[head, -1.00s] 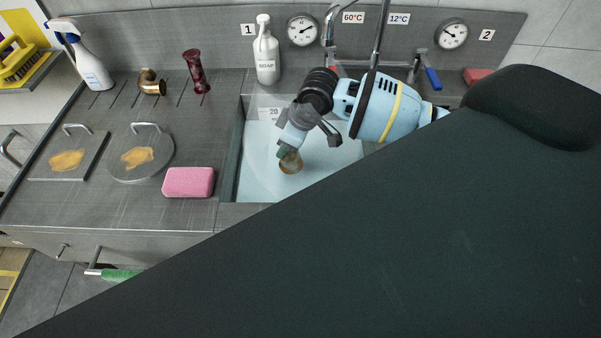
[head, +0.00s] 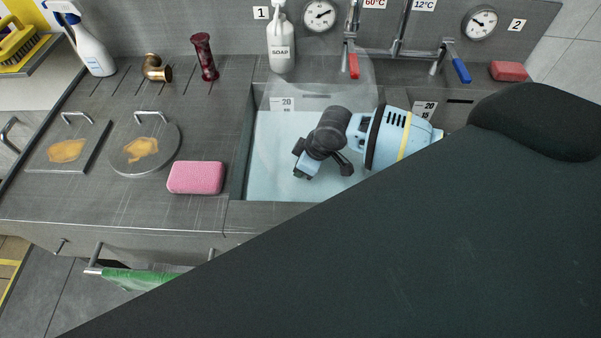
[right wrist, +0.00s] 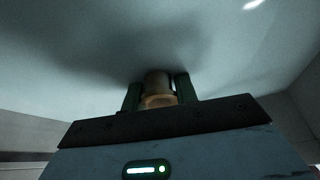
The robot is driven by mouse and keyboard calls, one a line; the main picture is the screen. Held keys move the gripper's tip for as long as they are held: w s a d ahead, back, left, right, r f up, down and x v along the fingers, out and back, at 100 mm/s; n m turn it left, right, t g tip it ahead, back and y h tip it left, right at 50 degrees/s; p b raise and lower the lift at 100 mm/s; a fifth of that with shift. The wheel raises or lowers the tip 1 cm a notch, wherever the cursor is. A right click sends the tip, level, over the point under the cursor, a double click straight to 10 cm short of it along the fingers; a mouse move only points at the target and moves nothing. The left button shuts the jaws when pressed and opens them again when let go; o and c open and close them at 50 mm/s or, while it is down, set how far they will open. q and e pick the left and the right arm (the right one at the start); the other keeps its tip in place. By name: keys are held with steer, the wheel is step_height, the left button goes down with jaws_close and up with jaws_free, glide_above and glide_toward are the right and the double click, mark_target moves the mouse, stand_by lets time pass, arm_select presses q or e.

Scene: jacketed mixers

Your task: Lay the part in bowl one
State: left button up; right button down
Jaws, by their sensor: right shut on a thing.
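Bowl one (head: 270,185) is the pale blue sink basin under the label 1. My right gripper (head: 302,174) reaches down inside it, left of its middle. In the right wrist view my right gripper (right wrist: 157,92) is shut on the part (right wrist: 158,88), a brass-brown cylindrical piece with a wider collar. The bowl's pale surface lies close beyond the fingertips; I cannot tell whether the part touches it. In the head view the part is hidden under the gripper. My left gripper is not in view.
Soap bottle (head: 281,45) and red-handled tap (head: 353,65) stand behind the bowl. My arm hides the lower right.

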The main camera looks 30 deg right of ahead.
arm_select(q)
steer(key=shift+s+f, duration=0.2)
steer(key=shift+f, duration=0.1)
arm_select(e)
steer(key=shift+f, duration=1.75)
steer(key=shift+f, duration=0.1)
steer(key=shift+f, duration=0.1)
steer(key=c, duration=1.1)
jaws_free()
steer(key=shift+d+r, duration=0.1)
steer(key=shift+r, duration=0.3)
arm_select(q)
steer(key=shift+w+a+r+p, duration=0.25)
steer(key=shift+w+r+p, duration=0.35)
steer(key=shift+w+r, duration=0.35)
arm_select(e)
steer(key=v, duration=1.1)
steer(key=shift+s+r, duration=0.15)
steer(key=shift+r, duration=0.05)
